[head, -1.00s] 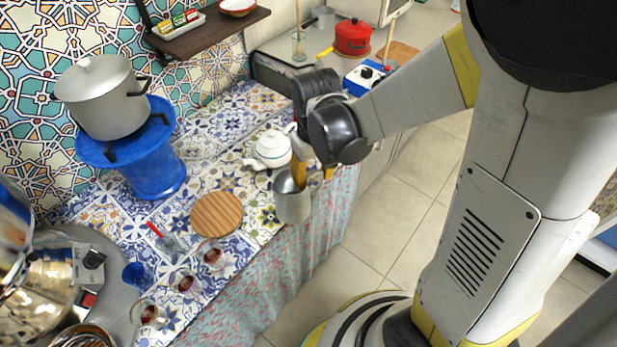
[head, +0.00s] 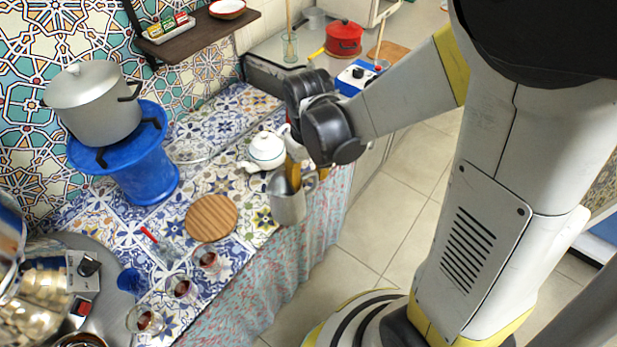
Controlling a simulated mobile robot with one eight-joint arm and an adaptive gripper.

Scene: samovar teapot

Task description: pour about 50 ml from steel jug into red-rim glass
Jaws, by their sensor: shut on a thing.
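The steel jug (head: 288,207) is upright at the front edge of the tiled counter, right of the round wooden board. My gripper (head: 300,178) is shut on the jug at its upper part, with orange fingers partly hidden behind my wrist. I cannot tell whether the jug's base touches the counter. Several small glasses stand at the front left: one below the board (head: 207,260), one further left (head: 180,287), and one near the round tray (head: 146,320). They hold dark red contents. I cannot tell which one has the red rim.
A white teapot (head: 267,150) stands close behind the jug. The round wooden board (head: 211,218) lies between the jug and the glasses. A grey pot (head: 95,103) sits on a blue stand (head: 140,170). A blue cup (head: 132,281) and shiny metalware (head: 40,315) are at left.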

